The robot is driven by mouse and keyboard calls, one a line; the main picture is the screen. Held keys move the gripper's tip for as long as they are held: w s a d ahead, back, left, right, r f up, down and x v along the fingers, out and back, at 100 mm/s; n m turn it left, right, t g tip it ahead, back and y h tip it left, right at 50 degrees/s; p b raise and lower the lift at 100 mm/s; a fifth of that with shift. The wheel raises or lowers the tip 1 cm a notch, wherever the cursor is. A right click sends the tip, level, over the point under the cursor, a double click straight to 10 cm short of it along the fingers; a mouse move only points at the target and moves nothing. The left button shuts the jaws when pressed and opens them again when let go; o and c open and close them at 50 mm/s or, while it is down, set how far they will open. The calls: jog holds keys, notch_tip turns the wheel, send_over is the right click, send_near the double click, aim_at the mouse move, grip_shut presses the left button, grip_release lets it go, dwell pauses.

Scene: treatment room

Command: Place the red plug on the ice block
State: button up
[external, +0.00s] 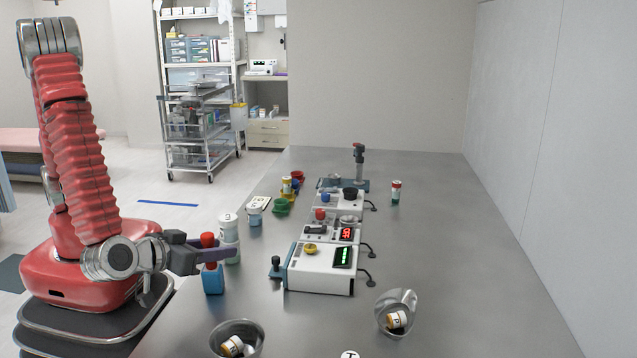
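A red plug (208,239) with a rounded top is at my gripper, at the left edge of the steel table. A blue block (213,281), seemingly the ice block, stands upright directly below it. My gripper (210,252) reaches in from the left, with its dark fingers around or beside the plug's lower part. I cannot tell whether the fingers press on the plug, or whether the plug rests on the block or hangs just above it. The fingers partly hide where the two meet.
White bottles (229,229) stand close behind the gripper. White instruments (322,268) with lit displays fill the table's middle. Small coloured bowls (281,207) lie farther back. The table's right side is mostly clear.

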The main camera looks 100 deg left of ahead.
jog(key=v, duration=1)
jog(key=shift+s+d+r, duration=0.1)
jog(key=shift+s+d, duration=0.05)
jog(key=w+r+t+h, duration=0.3)
jog(key=w+h, duration=0.1)
jog(key=w, duration=0.4)
jog(key=w+d+r+m+t+h, duration=0.2)
jog(key=w+r+m+h, duration=0.1)
jog(key=r+h, duration=0.3)
jog(key=w+d+r+m+t+h, duration=0.15)
jog(key=w+r+m+h, duration=0.25)
jog(key=r, duration=0.4)
jog(key=s+a+f+m+g, duration=0.2)
jog(key=s+a+m+g, duration=0.1)
jog(key=s+a, duration=0.6)
jog(key=s+a+f+m+g+y, duration=0.1)
jog(key=s+a+f+m+g, duration=0.1)
jog(key=s+a, duration=0.7)
jog(key=s+g, duration=0.1)
jog(key=s, duration=0.6)
jog(key=shift+a+f+m+g+y, duration=0.25)
jog(key=shift+a+m+g+y, duration=0.05)
jog(key=shift+m+g, duration=0.1)
jog(key=shift+s, duration=0.1)
